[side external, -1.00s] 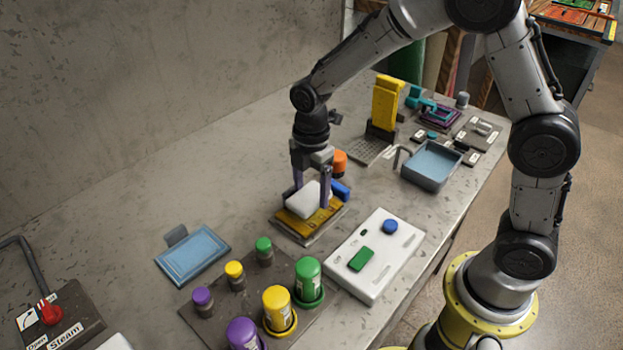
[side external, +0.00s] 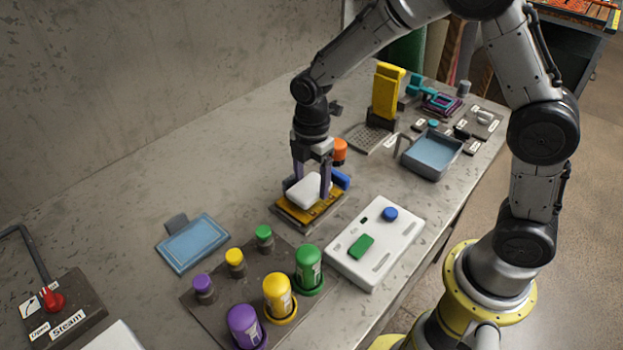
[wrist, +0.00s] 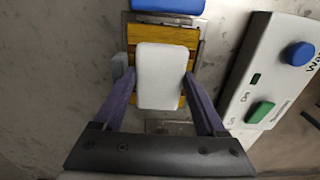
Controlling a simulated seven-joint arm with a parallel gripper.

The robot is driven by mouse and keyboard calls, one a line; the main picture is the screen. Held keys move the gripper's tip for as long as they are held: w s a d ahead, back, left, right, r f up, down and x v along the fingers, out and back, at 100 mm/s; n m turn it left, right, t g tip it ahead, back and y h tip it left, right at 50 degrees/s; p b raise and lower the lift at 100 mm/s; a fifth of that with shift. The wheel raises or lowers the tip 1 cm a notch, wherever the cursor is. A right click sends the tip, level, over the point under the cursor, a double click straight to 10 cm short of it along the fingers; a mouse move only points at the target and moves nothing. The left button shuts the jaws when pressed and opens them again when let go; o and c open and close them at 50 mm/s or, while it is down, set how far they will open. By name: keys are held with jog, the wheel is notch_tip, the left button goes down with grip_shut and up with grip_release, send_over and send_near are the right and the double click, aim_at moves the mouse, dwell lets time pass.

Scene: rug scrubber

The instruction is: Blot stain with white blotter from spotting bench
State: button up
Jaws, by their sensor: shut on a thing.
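My gripper (side external: 312,188) is shut on a white blotter (side external: 302,191), a rounded white block. In the wrist view the blotter (wrist: 161,80) lies between the two purple fingers of the gripper (wrist: 157,78). It is over a yellow-orange slatted piece (side external: 318,212) on a grey plate, which also shows in the wrist view (wrist: 190,40). The blotter looks very close to this piece; I cannot tell whether they touch. No stain is visible; the blotter hides the middle of the slatted piece.
A blue block (side external: 340,180) and an orange-capped item (side external: 340,150) stand just behind. A white control box (side external: 375,240) with blue and green buttons is to the right. Coloured bottles (side external: 277,298) stand in front. A blue pad (side external: 193,243) lies left on open bench.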

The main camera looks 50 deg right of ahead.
jog(key=shift+s+f, duration=0.15)
jog(key=shift+f, duration=0.55)
dwell(3.0)
jog(key=shift+r, duration=3.65)
